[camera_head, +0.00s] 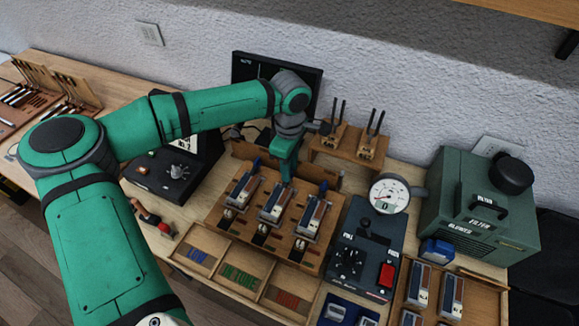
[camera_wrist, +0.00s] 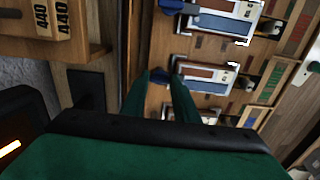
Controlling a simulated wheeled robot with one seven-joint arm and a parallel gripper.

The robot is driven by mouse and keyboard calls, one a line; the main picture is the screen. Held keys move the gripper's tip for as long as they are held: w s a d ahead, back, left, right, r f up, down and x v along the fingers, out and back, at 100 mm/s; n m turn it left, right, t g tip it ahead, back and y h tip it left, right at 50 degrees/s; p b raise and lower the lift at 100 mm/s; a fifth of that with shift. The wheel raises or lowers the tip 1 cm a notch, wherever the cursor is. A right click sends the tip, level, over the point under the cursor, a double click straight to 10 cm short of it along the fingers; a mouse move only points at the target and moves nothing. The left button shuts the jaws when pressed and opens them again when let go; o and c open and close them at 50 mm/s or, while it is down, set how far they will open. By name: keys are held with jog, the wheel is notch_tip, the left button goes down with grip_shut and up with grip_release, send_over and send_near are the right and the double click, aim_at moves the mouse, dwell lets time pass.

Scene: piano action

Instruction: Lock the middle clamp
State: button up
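Three metal-and-wood units stand side by side on a wooden fixture, each with a clamp at its back end. The middle unit (camera_head: 274,204) also shows in the wrist view (camera_wrist: 208,78). Blue levers show on the left clamp (camera_head: 257,164) and the right clamp (camera_head: 324,187). The middle clamp's lever is mostly hidden by my gripper (camera_head: 287,178), which points down just behind the middle unit. In the wrist view, my gripper's two green fingers (camera_wrist: 161,76) stand apart, tips at the middle unit's back end. Whether they touch the lever is not clear.
A wooden stand with black-pronged blocks (camera_head: 370,143) is behind right. A dark control box (camera_head: 362,245) with a dial gauge (camera_head: 389,194) and a green blower (camera_head: 480,210) stand to the right. A wooden tray (camera_head: 240,277) lies in front. A dark screen (camera_head: 256,68) is behind.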

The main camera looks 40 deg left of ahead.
jog(key=o, duration=0.4)
jog(key=shift+c, duration=0.2)
jog(key=shift+r, duration=0.1)
notch_tip(320, 180, up, 11)
jog(key=shift+f, duration=0.2)
